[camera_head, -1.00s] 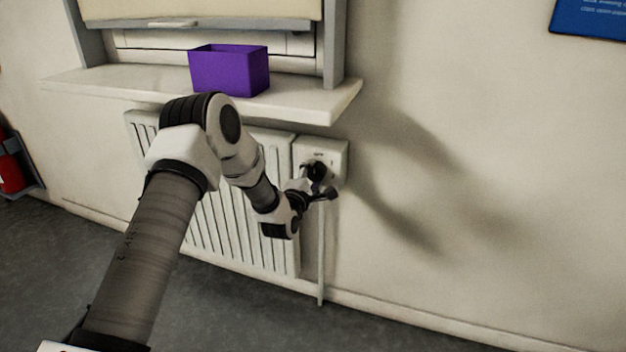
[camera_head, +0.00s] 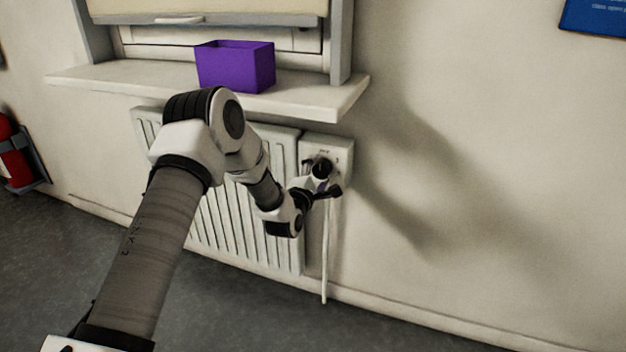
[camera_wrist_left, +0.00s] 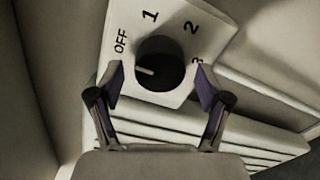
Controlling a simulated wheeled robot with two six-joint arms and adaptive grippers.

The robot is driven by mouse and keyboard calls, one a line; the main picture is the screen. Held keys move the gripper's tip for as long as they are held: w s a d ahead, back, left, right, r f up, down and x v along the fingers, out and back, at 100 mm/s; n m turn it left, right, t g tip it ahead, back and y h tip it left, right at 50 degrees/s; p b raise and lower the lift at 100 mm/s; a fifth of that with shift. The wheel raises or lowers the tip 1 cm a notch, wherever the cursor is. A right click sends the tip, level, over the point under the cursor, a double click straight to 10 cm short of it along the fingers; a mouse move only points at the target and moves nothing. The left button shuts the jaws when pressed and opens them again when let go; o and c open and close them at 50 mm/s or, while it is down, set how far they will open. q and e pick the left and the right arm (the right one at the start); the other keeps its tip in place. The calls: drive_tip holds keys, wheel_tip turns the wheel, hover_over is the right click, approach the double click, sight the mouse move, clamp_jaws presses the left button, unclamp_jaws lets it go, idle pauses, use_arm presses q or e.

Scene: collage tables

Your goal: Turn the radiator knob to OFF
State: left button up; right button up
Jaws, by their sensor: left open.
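The radiator knob (camera_wrist_left: 162,66) is round and black, on a white dial plate (camera_wrist_left: 180,20) marked OFF, 1, 2 and 3. Its white pointer line points left, a little below the OFF label (camera_wrist_left: 121,41). My left gripper (camera_wrist_left: 160,78) is open, with one purple-padded finger on each side of the knob. Whether the pads touch the knob I cannot tell. In the head view the left gripper (camera_head: 322,179) is at the plate by the radiator's right end, largely covering the knob. My right gripper is not in view.
A purple box (camera_head: 236,68) stands on the sill. A white pipe (camera_head: 326,262) runs down below the dial.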

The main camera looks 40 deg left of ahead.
use_arm(q)
drive_tip(key=v, duration=1.1)
drive_tip(key=shift+s, duration=0.25)
